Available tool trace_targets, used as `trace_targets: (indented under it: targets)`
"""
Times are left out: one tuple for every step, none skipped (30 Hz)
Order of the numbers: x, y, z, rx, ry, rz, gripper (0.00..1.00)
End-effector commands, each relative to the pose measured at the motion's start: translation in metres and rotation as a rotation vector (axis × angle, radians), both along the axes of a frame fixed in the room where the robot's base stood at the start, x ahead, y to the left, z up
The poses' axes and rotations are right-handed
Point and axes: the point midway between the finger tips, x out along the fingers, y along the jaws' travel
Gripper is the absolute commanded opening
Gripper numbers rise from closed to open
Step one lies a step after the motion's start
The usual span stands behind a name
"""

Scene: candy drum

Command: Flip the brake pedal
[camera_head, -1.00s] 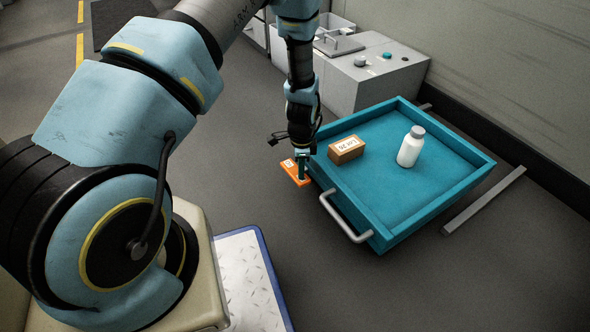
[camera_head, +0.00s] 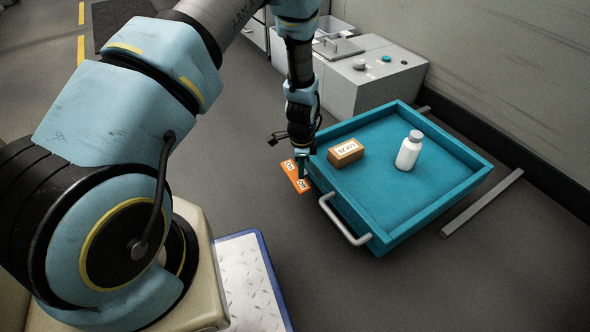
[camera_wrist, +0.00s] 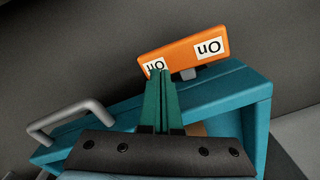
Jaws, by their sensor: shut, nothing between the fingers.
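The brake pedal (camera_head: 294,177) is an orange plate with white labels, fixed at the left side of the teal tray cart. In the wrist view the pedal (camera_wrist: 185,52) spans the upper middle, with an upside-down "On" label at its right end and a partly hidden label at its left end. My gripper (camera_head: 302,166) is shut and empty, its fingers pointing down at the pedal. In the wrist view the green fingertips (camera_wrist: 160,75) overlap the pedal's lower edge near the left label. I cannot tell whether they touch it.
The teal tray (camera_head: 440,215) holds a brown box (camera_head: 346,152) and a white bottle (camera_head: 408,152). A grey handle (camera_head: 343,220) sticks out from its front side. A grey cabinet (camera_head: 372,88) stands behind. The floor left of the pedal is clear.

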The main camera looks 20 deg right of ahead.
Motion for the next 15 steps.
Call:
trace_targets:
  targets:
    - [0.0, 0.0, 0.008, 0.0, 0.0, 0.0, 0.0]
    - [0.0, 0.0, 0.01, 0.0, 0.0, 0.0, 0.0]
    - [0.0, 0.0, 0.013, 0.0, 0.0, -0.001, 0.0]
    - [0.0, 0.0, 0.015, 0.0, 0.0, -0.001, 0.0]
    - [0.0, 0.0, 0.018, 0.0, 0.0, -0.002, 0.0]
    - [0.0, 0.0, 0.021, 0.0, 0.0, -0.002, 0.0]
    - [0.0, 0.0, 0.023, 0.0, 0.0, -0.002, 0.0]
    - [0.0, 0.0, 0.025, 0.0, 0.0, -0.001, 0.0]
    - [0.0, 0.0, 0.029, 0.0, 0.0, -0.001, 0.0]
    - [0.0, 0.0, 0.031, 0.0, 0.0, 0.0, 0.0]
    - [0.0, 0.0, 0.033, 0.0, 0.0, 0.0, 0.0]
    - [0.0, 0.0, 0.036, 0.0, 0.0, 0.0, 0.0]
    - [0.0, 0.0, 0.038, 0.0, 0.0, 0.0, 0.0]
    - [0.0, 0.0, 0.041, 0.0, 0.0, 0.0, 0.0]
    - [0.0, 0.0, 0.043, 0.0, 0.0, 0.0, 0.0]
